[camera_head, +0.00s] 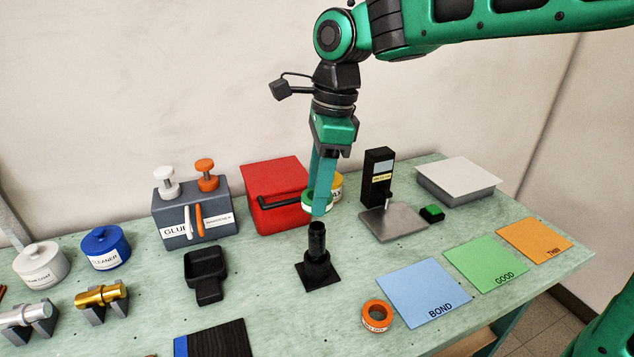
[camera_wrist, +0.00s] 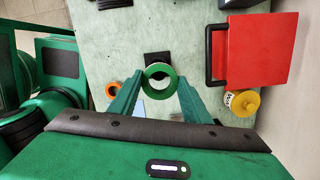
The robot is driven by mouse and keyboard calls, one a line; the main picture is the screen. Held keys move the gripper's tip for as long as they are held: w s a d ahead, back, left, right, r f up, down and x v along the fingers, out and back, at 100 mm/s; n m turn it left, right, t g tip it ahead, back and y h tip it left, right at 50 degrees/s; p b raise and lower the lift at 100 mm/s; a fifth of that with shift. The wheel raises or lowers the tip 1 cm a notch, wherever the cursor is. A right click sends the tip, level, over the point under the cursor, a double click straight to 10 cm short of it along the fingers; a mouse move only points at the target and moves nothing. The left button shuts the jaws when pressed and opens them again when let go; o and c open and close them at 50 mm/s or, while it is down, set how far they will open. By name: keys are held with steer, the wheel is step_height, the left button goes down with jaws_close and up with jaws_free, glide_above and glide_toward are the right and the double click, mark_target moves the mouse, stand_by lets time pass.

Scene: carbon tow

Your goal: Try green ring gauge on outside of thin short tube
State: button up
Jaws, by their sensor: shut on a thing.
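My gripper (camera_head: 318,205) is shut on the green ring gauge (camera_head: 307,201), which has a white label. In the wrist view the gauge (camera_wrist: 160,90) sits between the two fingertips (camera_wrist: 160,77), its opening facing the camera. A short black tube (camera_head: 317,238) stands upright on a black stand with a square base (camera_head: 322,275). The gauge is above the tube's top, apart from it in the head view. In the wrist view the gauge covers most of the tube and part of the stand's base (camera_wrist: 157,57).
An orange ring gauge (camera_head: 377,313) lies front right of the stand. A red box (camera_head: 278,190) with a black handle and a yellow container (camera_head: 337,187) stand behind. A black tray (camera_head: 205,268) is left. Blue (camera_head: 425,290), green (camera_head: 486,260) and orange (camera_head: 535,238) mats lie right.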

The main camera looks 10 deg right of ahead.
mark_target(318, 226)
steer(key=shift+w, duration=0.1)
steer(key=shift+f, duration=2)
steer(key=shift+f, duration=2.7)
stand_by(3.2)
